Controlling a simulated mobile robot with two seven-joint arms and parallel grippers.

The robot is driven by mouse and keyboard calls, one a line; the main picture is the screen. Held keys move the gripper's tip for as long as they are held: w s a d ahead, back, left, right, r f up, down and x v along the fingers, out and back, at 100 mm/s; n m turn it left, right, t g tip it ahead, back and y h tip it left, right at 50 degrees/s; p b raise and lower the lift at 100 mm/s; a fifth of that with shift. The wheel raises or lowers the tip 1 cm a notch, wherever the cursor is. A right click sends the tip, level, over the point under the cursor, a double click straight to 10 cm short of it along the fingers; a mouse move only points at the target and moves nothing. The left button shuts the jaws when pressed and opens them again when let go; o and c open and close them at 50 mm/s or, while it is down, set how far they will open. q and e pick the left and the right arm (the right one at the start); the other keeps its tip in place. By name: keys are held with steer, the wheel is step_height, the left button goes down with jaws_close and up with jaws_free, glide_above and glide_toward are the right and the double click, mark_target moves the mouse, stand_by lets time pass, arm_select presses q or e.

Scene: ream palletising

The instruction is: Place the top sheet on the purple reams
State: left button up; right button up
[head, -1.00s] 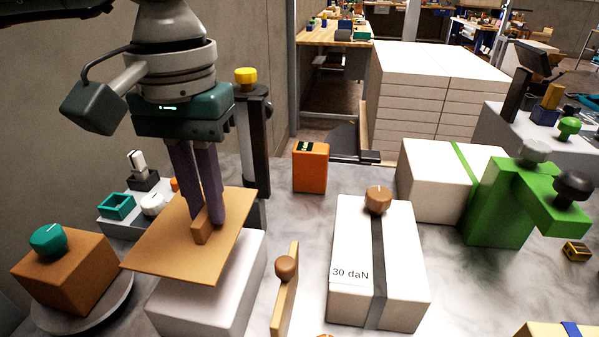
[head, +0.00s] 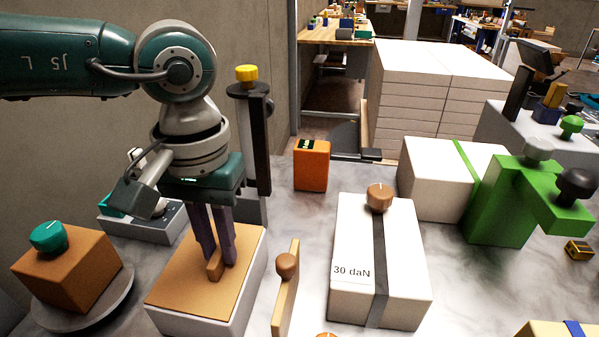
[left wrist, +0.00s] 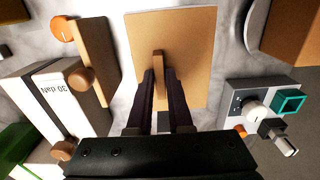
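The top sheet (head: 185,277) is a flat brown board with a small upright grip tab (head: 215,266). It lies level on a pale block of reams (head: 180,322) at the lower left, its edges roughly in line with the block's. The block looks whitish with a faint lilac tint. My left gripper (head: 216,262) points down with its dark purple fingers on either side of the tab, shut on it. The left wrist view shows the sheet (left wrist: 190,40) and the fingers at the tab (left wrist: 158,72). My right gripper is not in view.
A brown upright plate with a knob (head: 286,290) stands just right of the reams. A strapped white block marked 30 daN (head: 350,240) is further right. A brown box with a teal knob (head: 70,275) is at left. An orange box (head: 311,165) and dark post (head: 256,140) stand behind.

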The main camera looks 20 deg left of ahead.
arm_select(q)
steer(key=o, duration=0.3)
steer(key=shift+o, duration=0.2)
